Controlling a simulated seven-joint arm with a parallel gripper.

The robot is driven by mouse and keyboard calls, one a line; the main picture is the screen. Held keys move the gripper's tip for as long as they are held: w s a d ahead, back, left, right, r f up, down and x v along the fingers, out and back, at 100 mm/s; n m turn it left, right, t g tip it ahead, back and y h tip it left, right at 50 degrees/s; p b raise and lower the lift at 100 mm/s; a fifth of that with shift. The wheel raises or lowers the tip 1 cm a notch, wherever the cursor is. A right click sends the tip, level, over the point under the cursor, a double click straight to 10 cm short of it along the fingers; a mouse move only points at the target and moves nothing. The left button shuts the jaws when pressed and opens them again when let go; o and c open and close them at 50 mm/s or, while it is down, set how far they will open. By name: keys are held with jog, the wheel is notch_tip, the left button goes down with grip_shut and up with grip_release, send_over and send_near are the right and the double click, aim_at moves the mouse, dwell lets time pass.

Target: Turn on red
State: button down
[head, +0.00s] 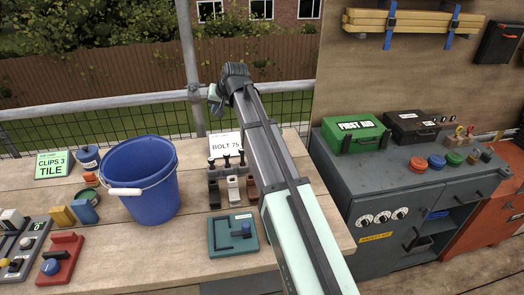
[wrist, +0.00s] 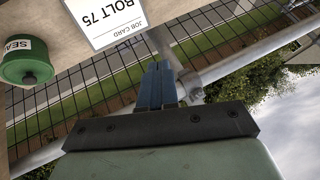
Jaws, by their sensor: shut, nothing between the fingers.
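My gripper (wrist: 158,84) shows in the wrist view with its blue fingers together and nothing between them. It points out towards the mesh fence and the scaffold pole, apart from any object. In the head view my arm reaches up past the bench and the fingertips are hard to make out. Red items in the head view are a red block with a blue knob (head: 61,258) at the lower left and a red-orange round piece (head: 418,165) on the grey cabinet. A grey panel with small switches (head: 19,245) is cut off at the left edge. No lit red light is clear.
A blue bucket (head: 146,185) stands mid-bench. A teal slotted block (head: 233,236) and a bolt holder (head: 225,172) are close to my arm. The job card (wrist: 103,15) and a green canister (wrist: 25,62) show in the wrist view. A grey cabinet (head: 365,185) stands right.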

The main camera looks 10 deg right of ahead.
jog(key=s+d+f+g+h, duration=0.1)
jog(key=s+d+g+h, duration=0.1)
jog(key=s+d, duration=0.2)
jog(key=s+d+f+g+h, duration=0.2)
jog(key=s+d, duration=0.2)
jog(key=d, duration=0.7)
jog(key=shift+d+n+g, duration=0.15)
jog(key=shift+n+g, duration=0.15)
jog(key=shift+w, duration=0.1)
jog(key=f, duration=0.4)
jog(key=w+f, duration=0.1)
jog(key=f, duration=0.3)
jog(key=w+f, duration=0.1)
jog(key=f, duration=0.4)
jog(key=shift+w, duration=0.15)
jog(key=shift+f, duration=0.4)
jog(key=shift+w, duration=0.1)
jog(key=shift+w+f, duration=0.15)
jog(key=shift+f, duration=0.1)
